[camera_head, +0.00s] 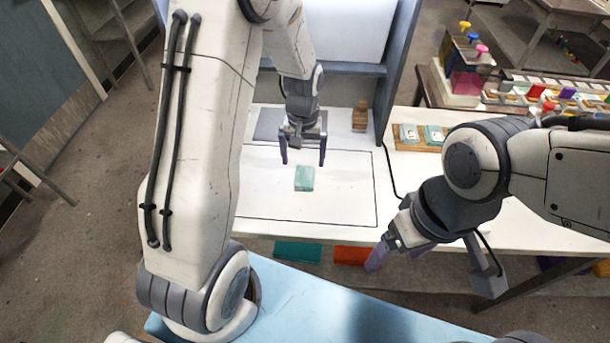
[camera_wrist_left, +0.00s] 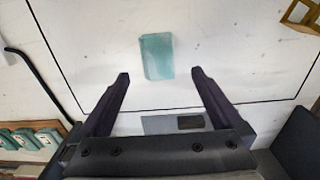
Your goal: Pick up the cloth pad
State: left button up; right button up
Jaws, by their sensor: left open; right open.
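The cloth pad (camera_head: 304,178) is a small pale green block lying on the white table inside a thin black outline. It also shows in the left wrist view (camera_wrist_left: 157,56), just beyond the fingertips and between their lines. My left gripper (camera_head: 304,160) is open and empty above the table, a little behind the pad in the head view; its fingers show in the left wrist view (camera_wrist_left: 160,74). My right gripper (camera_head: 395,258) is open and empty at the table's front edge, to the right of the pad and partly hidden by its own wrist.
A grey plate (camera_head: 270,124) and a small brown wooden block (camera_head: 360,116) are at the back of the table. A wooden tray (camera_head: 404,146) with pale green pads is at the right. Teal (camera_head: 298,252) and orange (camera_head: 352,256) blocks lie below the front edge. Table around the pad is clear.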

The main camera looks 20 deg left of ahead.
aim_at(305, 175)
pick_arm(q)
jog(key=f, duration=0.1)
jog(key=f+p, duration=0.1)
jog(key=f, duration=0.3)
jog(key=shift+s+d+f+p, duration=0.1)
jog(key=shift+d+f+p, duration=0.15)
jog(key=shift+p, duration=0.15)
jog(key=shift+f, duration=0.3)
jog(key=c, duration=1.4)
jog(key=shift+r, duration=0.1)
